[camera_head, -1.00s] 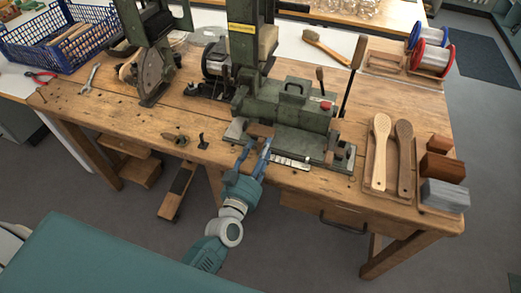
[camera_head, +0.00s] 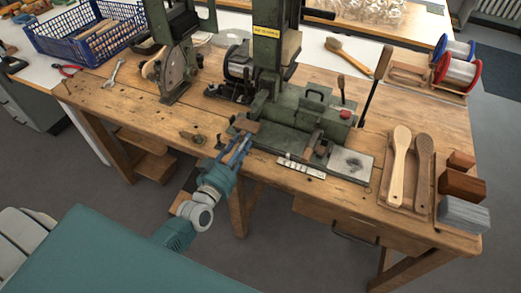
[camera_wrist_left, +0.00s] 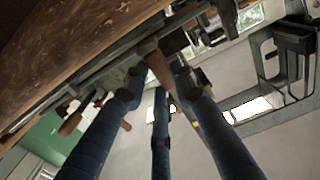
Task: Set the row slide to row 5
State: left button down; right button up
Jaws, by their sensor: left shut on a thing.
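The green tufting machine (camera_head: 306,112) stands on the bench with the row slide along its front base. A numbered white scale strip (camera_head: 300,168) lies in front; its figures are too small to read, so I cannot tell the row. A brown wooden block (camera_head: 247,125) is at the slide's left end, and a wooden piece (camera_head: 320,148) sits farther right. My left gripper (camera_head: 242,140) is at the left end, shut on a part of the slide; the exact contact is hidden. The left wrist view shows a wooden handle (camera_wrist_left: 158,68) between its fingers. My right gripper is not in view.
A bare metal plate (camera_head: 350,163) shows at the base's right. Two wooden brush backs (camera_head: 399,160) and several blocks (camera_head: 462,185) are on the right. A tall lever (camera_head: 377,78) rises behind. A small part (camera_head: 192,137) lies left of my gripper.

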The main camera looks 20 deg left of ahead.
pick_arm(q)
jog(key=shift+a+r, duration=0.1)
jog(key=shift+a, duration=0.25)
jog(key=c, duration=1.4)
grip_release()
jog(key=shift+a, duration=0.1)
jog(key=shift+s, duration=0.15)
jog(key=s, duration=1.1)
jog(key=shift+s+a, duration=0.15)
jog(key=shift+s, duration=0.2)
